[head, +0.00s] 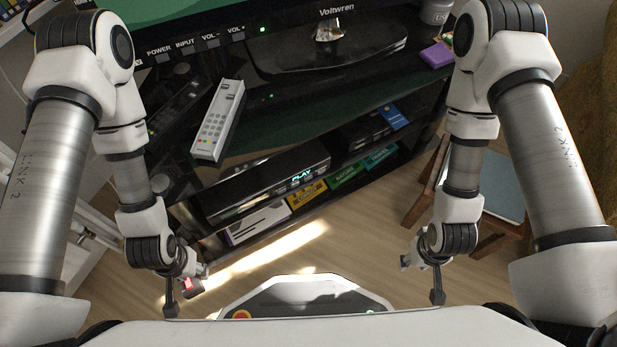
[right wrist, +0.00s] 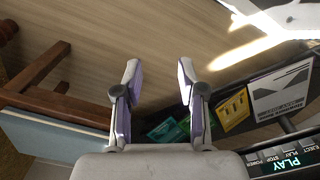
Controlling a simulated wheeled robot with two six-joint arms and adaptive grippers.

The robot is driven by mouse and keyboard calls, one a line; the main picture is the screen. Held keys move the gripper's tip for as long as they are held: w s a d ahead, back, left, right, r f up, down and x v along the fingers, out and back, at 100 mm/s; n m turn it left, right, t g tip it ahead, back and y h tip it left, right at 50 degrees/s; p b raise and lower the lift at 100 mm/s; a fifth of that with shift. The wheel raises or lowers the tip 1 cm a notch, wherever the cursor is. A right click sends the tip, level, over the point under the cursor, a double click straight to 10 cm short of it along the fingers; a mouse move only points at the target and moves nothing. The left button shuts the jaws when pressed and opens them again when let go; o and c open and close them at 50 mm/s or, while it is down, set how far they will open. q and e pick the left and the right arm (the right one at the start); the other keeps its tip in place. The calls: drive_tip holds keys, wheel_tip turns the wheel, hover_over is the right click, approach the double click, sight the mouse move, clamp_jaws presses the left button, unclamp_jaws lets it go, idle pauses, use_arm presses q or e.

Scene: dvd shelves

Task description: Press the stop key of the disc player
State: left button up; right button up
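The disc player (head: 255,185) is a black box on the lower shelf of the TV stand in the head view. Its lit display reads PLAY. In the right wrist view part of the player (right wrist: 257,157) shows at the lower right, with small EJECT, PLAY and STOP labels beside the display. The stop label (right wrist: 279,159) is the one farthest left of these. My right gripper (head: 421,280) is apart from the player, to its right and nearer me; its fingers (right wrist: 158,75) are spread and empty. My left gripper (head: 187,290) has its fingers apart, near the front left of the stand.
A remote (head: 218,120) lies on the stand below the TV (head: 200,30). Coloured cases (head: 345,175) line the shelf under the player. A wooden stool (head: 428,180) with a blue-grey top (right wrist: 60,140) stands right. Wooden floor lies in front.

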clamp_jaws()
idle(1.3)
